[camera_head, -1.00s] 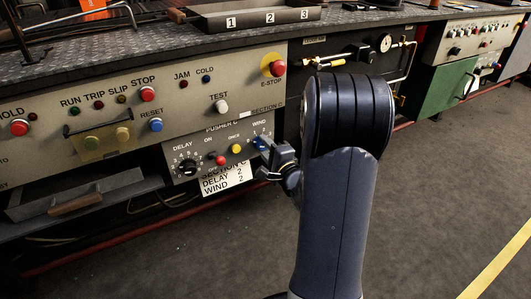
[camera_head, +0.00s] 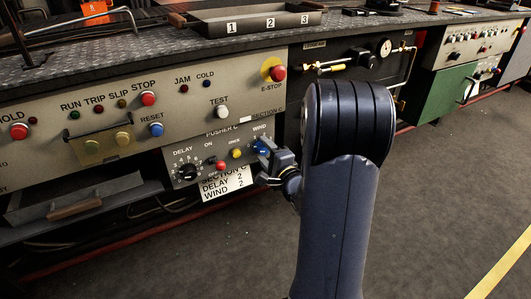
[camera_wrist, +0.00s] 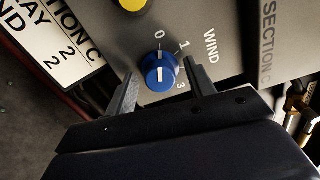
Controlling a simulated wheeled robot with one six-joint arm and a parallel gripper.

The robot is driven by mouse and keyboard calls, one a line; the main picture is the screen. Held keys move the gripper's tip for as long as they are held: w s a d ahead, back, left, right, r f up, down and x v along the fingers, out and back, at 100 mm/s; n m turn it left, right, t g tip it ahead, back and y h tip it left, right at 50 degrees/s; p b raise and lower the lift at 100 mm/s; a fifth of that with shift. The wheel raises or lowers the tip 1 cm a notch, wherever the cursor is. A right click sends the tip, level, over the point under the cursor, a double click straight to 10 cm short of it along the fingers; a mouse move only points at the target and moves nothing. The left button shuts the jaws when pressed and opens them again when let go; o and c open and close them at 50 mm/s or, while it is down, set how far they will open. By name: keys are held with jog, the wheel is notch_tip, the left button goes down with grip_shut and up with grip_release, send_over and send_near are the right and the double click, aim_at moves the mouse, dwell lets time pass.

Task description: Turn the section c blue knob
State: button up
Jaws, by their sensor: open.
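The blue WIND knob (camera_head: 262,146) sits at the right end of the Section C panel (camera_head: 210,168) in the head view. In the wrist view the blue knob (camera_wrist: 160,73) has a white pointer line, with marks 0, 1 and 3 visible around it. The line lies roughly along the direction of the 0 mark. My gripper (camera_wrist: 158,82) is open, with one finger on each side of the knob and a visible gap to each. In the head view my gripper (camera_head: 268,158) is at the knob and partly covers it.
A white card (camera_head: 226,184) below reads Section C, Delay 2, Wind 2. The red E-STOP (camera_head: 278,73) is above.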

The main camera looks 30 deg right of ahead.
jog(key=s+p, duration=0.2)
jog(key=s, duration=0.8)
jog(key=shift+s+d, duration=0.2)
jog(key=shift+s, duration=0.2)
jog(key=w+b, duration=0.1)
jog(key=w, duration=0.9)
jog(key=shift+w+a+b, duration=0.15)
jog(key=shift+w+b, duration=0.25)
jog(key=shift+s, duration=0.15)
